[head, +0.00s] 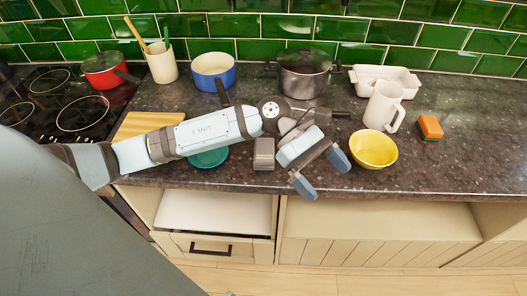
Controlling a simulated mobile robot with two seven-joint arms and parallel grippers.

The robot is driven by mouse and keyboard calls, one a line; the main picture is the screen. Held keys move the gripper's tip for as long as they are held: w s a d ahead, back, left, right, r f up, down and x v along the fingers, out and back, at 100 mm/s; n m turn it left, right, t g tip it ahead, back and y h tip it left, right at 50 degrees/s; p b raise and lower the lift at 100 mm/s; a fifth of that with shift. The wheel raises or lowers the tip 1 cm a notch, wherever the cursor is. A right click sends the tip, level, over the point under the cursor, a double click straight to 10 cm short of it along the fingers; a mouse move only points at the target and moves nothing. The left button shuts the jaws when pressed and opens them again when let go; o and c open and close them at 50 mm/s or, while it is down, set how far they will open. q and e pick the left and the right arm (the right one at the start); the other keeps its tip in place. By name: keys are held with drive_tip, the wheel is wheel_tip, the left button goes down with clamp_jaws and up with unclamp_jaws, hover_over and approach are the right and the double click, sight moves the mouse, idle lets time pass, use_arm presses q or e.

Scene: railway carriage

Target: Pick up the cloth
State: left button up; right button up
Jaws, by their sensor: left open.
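I cannot make out a cloth in the head view; my left arm crosses the worktop and hides part of it. My left gripper (320,173) is open and empty, with its two fingers apart near the front edge of the worktop. It is just left of a yellow bowl (373,150), and its right finger is close to the bowl; I cannot tell if they touch. My right gripper is not in view.
The dark worktop (460,165) holds a blue pot (214,75), a lidded steel pot (304,75), a white jug (382,106), a white dish (385,78), an orange sponge (430,126), a wooden board (148,124) and a teal dish (208,159). A drawer (212,247) below is open.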

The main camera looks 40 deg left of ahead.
use_arm(q)
drive_tip(key=w+a+f+m+t+y+b, duration=0.1)
drive_tip(key=w+a+f+m+y+b, duration=0.15)
drive_tip(key=w+a+m+y, duration=0.4)
drive_tip(key=m+t+y, duration=0.1)
drive_tip(key=t+y, duration=0.1)
drive_tip(key=y, duration=0.5)
hover_over(264, 149)
drive_tip(key=f, duration=0.5)
drive_tip(key=shift+d+f, duration=0.25)
drive_tip(key=f, duration=0.2)
drive_tip(key=f+p, duration=0.1)
drive_tip(key=f, duration=0.1)
drive_tip(key=shift+a+f, duration=0.2)
drive_tip(key=shift+f, duration=0.6)
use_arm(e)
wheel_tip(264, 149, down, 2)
use_arm(q)
drive_tip(key=c, duration=1)
